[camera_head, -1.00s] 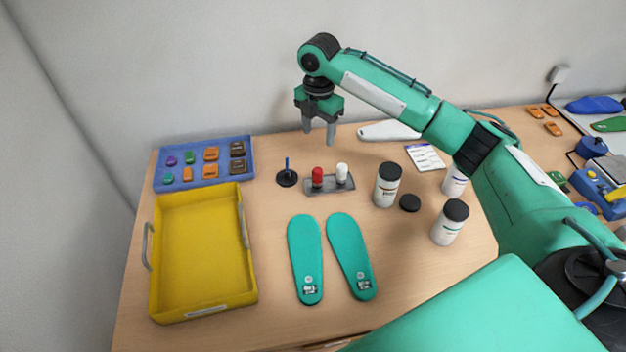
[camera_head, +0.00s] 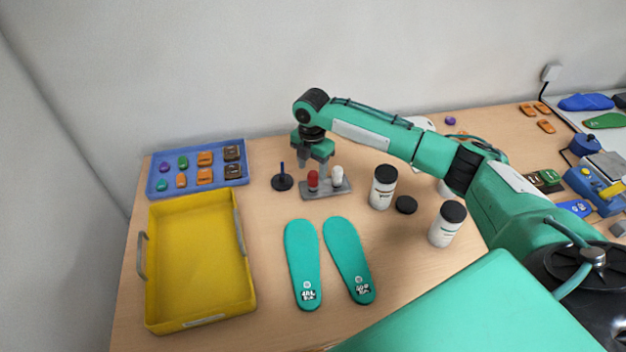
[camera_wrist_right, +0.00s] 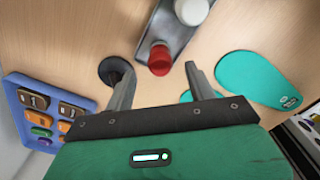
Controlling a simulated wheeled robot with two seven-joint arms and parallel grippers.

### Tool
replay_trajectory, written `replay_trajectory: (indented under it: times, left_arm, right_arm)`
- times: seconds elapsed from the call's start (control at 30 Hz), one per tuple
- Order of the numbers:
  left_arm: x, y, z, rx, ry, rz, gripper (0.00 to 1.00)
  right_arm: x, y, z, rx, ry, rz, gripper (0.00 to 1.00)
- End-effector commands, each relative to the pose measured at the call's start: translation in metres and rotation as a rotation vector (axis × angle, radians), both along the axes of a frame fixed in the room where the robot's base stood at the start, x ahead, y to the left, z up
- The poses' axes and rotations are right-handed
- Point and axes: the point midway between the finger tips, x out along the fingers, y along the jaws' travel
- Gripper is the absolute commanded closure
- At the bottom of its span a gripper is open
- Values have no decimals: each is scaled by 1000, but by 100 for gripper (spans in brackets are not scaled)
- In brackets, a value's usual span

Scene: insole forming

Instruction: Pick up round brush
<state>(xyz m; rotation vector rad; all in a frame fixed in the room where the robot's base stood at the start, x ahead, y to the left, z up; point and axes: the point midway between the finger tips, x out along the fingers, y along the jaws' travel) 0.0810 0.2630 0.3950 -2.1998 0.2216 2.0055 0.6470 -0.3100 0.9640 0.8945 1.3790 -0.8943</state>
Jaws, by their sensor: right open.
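A grey holder (camera_head: 325,190) stands behind the two teal insoles (camera_head: 303,262). It carries a red-topped item (camera_head: 312,180) and a white-topped item (camera_head: 337,176); I cannot tell for sure which is the round brush. My right gripper (camera_head: 312,166) is open and points down just above and behind the red top. In the right wrist view the red top (camera_wrist_right: 159,60) shows between the two open fingers, with the white top (camera_wrist_right: 191,9) beyond it. No contact is visible. My left gripper is not in view.
A black round base with a blue post (camera_head: 282,182) stands just left of the holder. A blue tray (camera_head: 197,188) of small blocks and a yellow bin (camera_head: 151,300) are at left. White jars (camera_head: 382,188) and a black lid (camera_head: 406,205) stand at right.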

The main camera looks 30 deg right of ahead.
Motion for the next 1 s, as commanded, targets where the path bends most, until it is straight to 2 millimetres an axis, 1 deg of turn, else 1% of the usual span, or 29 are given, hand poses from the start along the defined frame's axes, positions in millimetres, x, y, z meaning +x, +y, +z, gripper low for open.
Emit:
replay_trajectory:
  times: [0.03, 0.1, 0.2, 0.3, 0.47, 0.5, 0.53, 0.73, 0.77, 1.0]
  left_arm:
    - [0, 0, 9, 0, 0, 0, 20]
    - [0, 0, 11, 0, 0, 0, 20]
    - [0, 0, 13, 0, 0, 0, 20]
    - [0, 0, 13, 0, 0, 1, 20]
    - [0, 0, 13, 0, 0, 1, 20]
    - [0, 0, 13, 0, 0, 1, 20]
    - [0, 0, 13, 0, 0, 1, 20]
    - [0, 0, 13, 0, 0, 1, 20]
    - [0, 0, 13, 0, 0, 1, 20]
    - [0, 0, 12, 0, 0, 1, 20]
  right_arm:
    - [-1, -2, -4, -2, 4, -1, 44]
    - [-1, -3, -16, -1, 3, 0, 44]
    - [0, -3, -27, -2, 1, -1, 44]
    - [0, -3, -32, -1, 0, 0, 44]
    - [0, -3, -33, -1, 0, 1, 44]
    - [0, -3, -33, -1, 0, 0, 46]
    - [0, -3, -33, -1, 0, 1, 52]
    - [0, -3, -32, -1, 0, 0, 92]
    - [0, -3, -32, -1, 0, 0, 93]
    - [0, -3, -32, -1, -1, 0, 93]
